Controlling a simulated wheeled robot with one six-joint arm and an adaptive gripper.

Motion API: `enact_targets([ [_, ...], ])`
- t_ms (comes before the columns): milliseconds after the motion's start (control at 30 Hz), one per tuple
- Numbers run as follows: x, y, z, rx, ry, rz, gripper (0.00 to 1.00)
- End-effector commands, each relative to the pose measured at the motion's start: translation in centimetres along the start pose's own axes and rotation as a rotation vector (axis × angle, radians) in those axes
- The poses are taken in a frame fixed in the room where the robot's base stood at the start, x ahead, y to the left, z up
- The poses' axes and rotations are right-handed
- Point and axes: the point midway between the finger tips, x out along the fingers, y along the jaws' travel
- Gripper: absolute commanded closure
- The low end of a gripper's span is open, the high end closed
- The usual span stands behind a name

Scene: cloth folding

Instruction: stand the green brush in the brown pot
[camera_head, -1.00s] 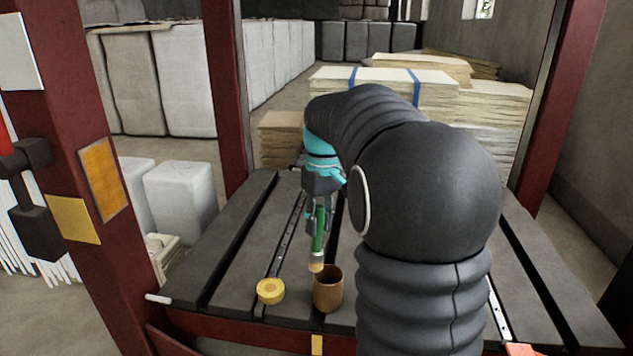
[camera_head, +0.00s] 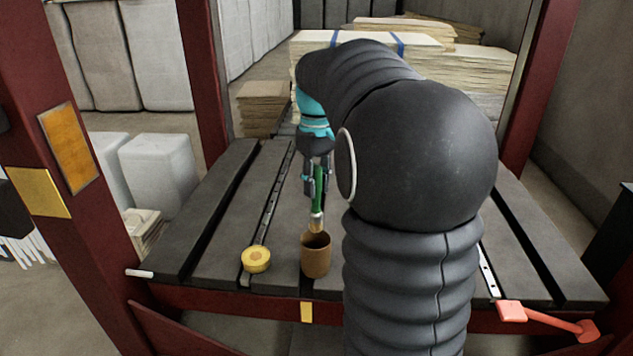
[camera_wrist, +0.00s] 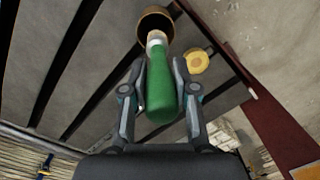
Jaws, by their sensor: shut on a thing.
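The green brush (camera_head: 318,190) is in my gripper (camera_head: 314,186), hanging nearly upright with its bristles down. Its metal collar and pale bristle end are at the mouth of the brown pot (camera_head: 316,262) in the head view; I cannot tell whether the tip is inside the rim or just behind it. In the wrist view the green handle (camera_wrist: 163,88) lies between the fingers of my gripper (camera_wrist: 160,82), which are shut on it. The pot (camera_wrist: 150,17) shows beyond the bristle end there. The pot stands upright near the table's front edge.
A yellow roll (camera_head: 256,259) lies just left of the pot, and also shows in the wrist view (camera_wrist: 196,61). The slatted dark table (camera_head: 215,225) is otherwise mostly clear. Red posts (camera_head: 208,75) stand at its sides. An orange-red handle (camera_head: 545,318) sticks out at front right.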

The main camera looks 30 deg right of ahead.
Motion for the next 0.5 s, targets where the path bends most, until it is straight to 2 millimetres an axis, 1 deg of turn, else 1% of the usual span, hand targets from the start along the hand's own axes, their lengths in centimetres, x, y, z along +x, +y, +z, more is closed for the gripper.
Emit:
enact_targets([
  [33,0.7,0.0,0.0,0.0,0.0,0.0,1.0],
  [500,3.8,0.2,-0.2,0.0,-0.001,-0.001,1.0],
])
